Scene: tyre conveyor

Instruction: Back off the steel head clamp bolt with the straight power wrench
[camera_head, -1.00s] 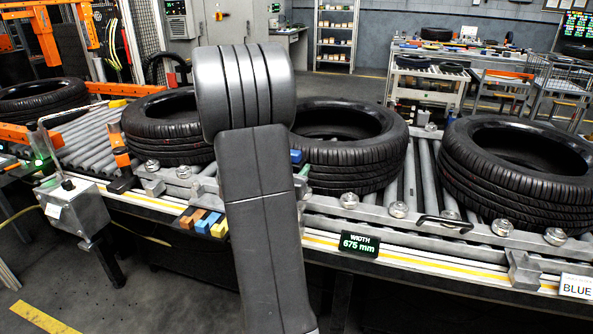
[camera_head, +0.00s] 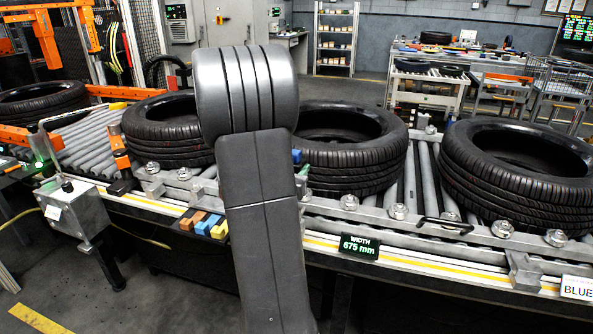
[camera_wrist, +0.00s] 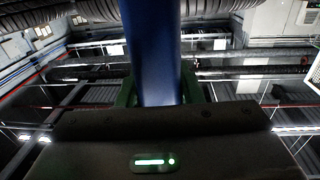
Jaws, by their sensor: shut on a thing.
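My gripper (camera_wrist: 160,98) is shut on a blue cylindrical body, which looks like the straight power wrench (camera_wrist: 152,45). Its green fingers flank the blue body in the wrist view, and the wrench's working end is out of sight. In the head view my arm hides most of the gripper; only a small blue piece (camera_head: 296,156) and a green edge show beside the arm. Several silver hex bolts sit along the conveyor's near rail, such as one bolt (camera_head: 349,201) right of my arm and another bolt (camera_head: 152,167) to the left. I cannot tell which is the steel head clamp bolt, nor whether the wrench touches one.
Black tyres (camera_head: 350,150) lie on the roller conveyor behind the rail. A black handle (camera_head: 445,224) stands out on the rail at right. Coloured blocks (camera_head: 204,223) sit at the front edge, left of my arm. A grey control box (camera_head: 75,207) stands at left.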

